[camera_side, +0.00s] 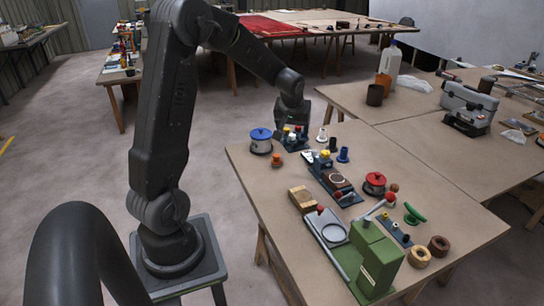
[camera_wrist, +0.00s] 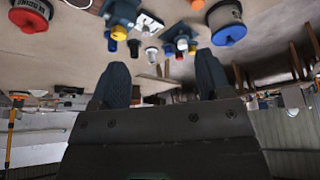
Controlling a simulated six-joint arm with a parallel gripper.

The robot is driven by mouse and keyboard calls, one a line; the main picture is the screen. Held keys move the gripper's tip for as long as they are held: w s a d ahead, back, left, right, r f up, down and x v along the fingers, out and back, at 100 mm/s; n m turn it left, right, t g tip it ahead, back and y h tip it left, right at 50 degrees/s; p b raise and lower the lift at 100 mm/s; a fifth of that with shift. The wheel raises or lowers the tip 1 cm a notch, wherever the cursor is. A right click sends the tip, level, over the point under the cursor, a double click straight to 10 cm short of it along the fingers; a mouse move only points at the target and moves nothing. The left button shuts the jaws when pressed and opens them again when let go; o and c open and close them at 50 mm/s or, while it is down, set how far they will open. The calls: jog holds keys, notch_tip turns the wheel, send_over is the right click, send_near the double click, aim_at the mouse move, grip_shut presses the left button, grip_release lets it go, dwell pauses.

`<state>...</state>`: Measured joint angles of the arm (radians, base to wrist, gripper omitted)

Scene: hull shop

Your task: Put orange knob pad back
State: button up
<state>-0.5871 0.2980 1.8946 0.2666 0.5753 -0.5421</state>
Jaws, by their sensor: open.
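A small orange knobbed piece (camera_side: 277,160), which looks like the orange knob pad, stands on the near table by the blue-lidded pot (camera_side: 261,142). An orange piece also shows at the top edge of the wrist view (camera_wrist: 197,4), partly cut off. A similar white piece (camera_side: 322,136) and a blue piece (camera_side: 343,155) stand to its right. My gripper (camera_side: 291,126) is at the table's far left edge, beside a blue holder with yellow, white and red knobs (camera_side: 296,138). In the wrist view its fingers (camera_wrist: 163,80) are spread with nothing held between them.
A blue-based device (camera_side: 332,179), a red-lidded pot (camera_side: 375,184), a wooden block (camera_side: 302,199) and a green machine (camera_side: 375,258) crowd the table. The front-left tabletop is clear.

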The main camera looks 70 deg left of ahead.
jog(key=s+d+r+m+t+h, duration=0.1)
jog(key=s+d+r+m, duration=0.3)
jog(key=d, duration=0.5)
jog(key=s+d+r+m+t+h, duration=0.15)
jog(key=s+d+r, duration=0.35)
jog(key=d, duration=0.5)
jog(key=s+d+r+m+h, duration=0.1)
jog(key=s+d+m, duration=0.4)
jog(key=s+d, duration=0.4)
jog(key=shift+s+r, duration=0.3)
jog(key=shift+s, duration=0.1)
jog(key=shift+d+h, duration=0.1)
jog(key=shift+h, duration=0.15)
